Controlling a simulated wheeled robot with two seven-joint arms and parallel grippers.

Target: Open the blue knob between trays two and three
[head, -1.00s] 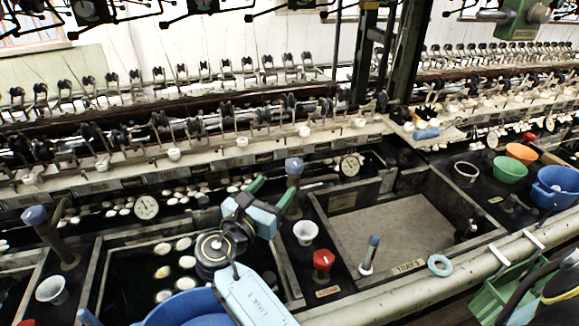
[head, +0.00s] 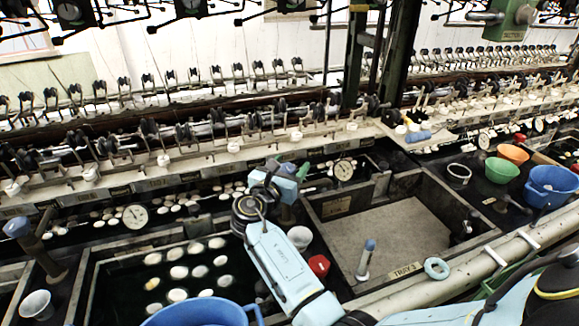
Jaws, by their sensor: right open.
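The blue knob (head: 288,168) between the cocoon basin and tray 3 is mostly hidden behind my right gripper. A bit of its top seems to show between the fingers, and part of its dark post shows below. My right gripper (head: 288,167) is open, with its green fingertips to either side of the knob. Whether they touch it cannot be told. Tray 3 (head: 404,271), with a grey floor, lies to the right. The cocoon basin (head: 90,290), with dark water and several white cocoons, lies to the left. My left gripper is not in view.
A white cup (head: 300,237) and a red knob (head: 318,266) stand close beside my right arm. Another blue knob (head: 17,227) stands at far left. A blue bowl (head: 200,313) is at the front. A blue-topped handle (head: 367,258) stands in tray 3's front corner.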

